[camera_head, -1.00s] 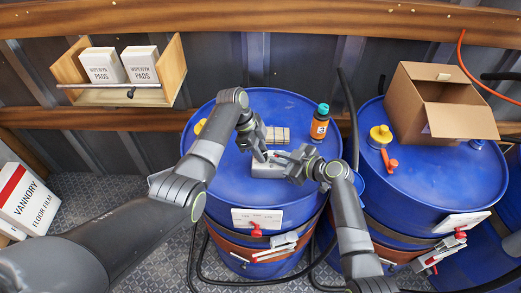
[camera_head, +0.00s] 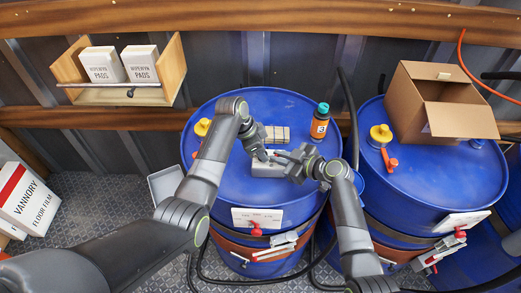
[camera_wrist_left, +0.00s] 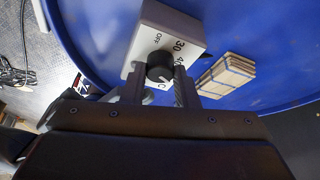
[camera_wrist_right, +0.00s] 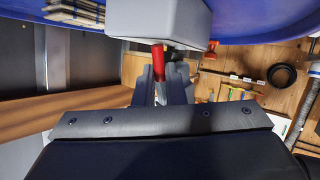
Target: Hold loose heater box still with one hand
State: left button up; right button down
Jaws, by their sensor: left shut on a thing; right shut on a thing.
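The heater box (camera_head: 267,171), small and pale grey, sits on top of the blue drum (camera_head: 228,180). My left gripper (camera_head: 264,157) is shut on this knob. In the right wrist view the box's grey body (camera_wrist_right: 165,18) is above my right gripper (camera_wrist_right: 158,82), which is shut on a red part (camera_wrist_right: 157,62) at the box. How that red part joins the box is hidden.
A yellow cap (camera_head: 202,127) is on the drum's left. A second drum (camera_head: 400,190) with an open carton (camera_head: 440,105) stands right.

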pick_arm(q)
jog(key=o, duration=1)
jog(key=v, duration=1.2)
